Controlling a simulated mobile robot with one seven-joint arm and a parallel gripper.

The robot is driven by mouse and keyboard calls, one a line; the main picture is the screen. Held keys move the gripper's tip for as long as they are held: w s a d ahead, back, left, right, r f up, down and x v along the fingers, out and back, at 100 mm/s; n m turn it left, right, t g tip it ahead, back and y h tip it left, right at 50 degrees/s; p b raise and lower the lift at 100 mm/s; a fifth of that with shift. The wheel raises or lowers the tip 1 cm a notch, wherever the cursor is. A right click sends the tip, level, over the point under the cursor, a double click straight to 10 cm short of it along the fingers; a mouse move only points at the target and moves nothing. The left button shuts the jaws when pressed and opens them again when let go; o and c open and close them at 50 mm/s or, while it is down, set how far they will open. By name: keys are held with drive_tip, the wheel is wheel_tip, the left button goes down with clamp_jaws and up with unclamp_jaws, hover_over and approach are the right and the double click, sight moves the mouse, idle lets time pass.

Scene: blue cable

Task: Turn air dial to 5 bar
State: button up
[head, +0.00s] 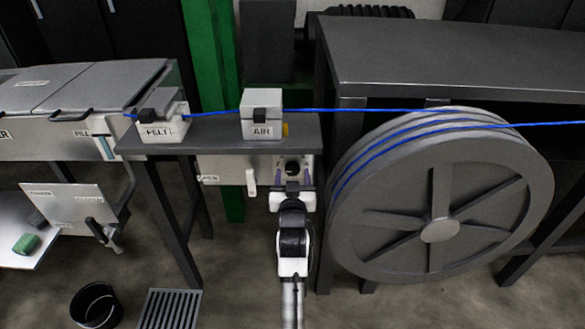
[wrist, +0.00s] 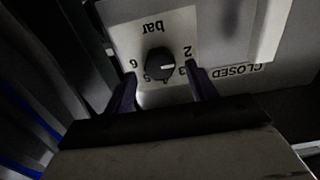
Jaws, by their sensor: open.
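The air dial (wrist: 160,64) is a round black knob on a pale plate (wrist: 160,22) marked "bar", upside down in the wrist view. Numbers from 2 to 6 run around it. Its white mark points right, between the 2 and the 3, nearer the 3. In the head view the dial (head: 292,168) is a dark round spot on the panel below the box marked AIR (head: 262,128). My gripper (wrist: 161,74) is open, its two dark fingers on either side of the knob, apparently without touching it. In the head view my gripper (head: 292,186) is just below the dial.
A pale lever (wrist: 270,30) stands right of the dial in the wrist view, near a CLOSED label (wrist: 237,71). A large grey reel (head: 440,230) stands right of my arm. A blue cable (head: 350,111) runs above the panel. A black bucket (head: 96,304) is on the floor.

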sight(292, 168)
drive_tip(key=shift+w, duration=1.15)
drive_tip(key=c, duration=1)
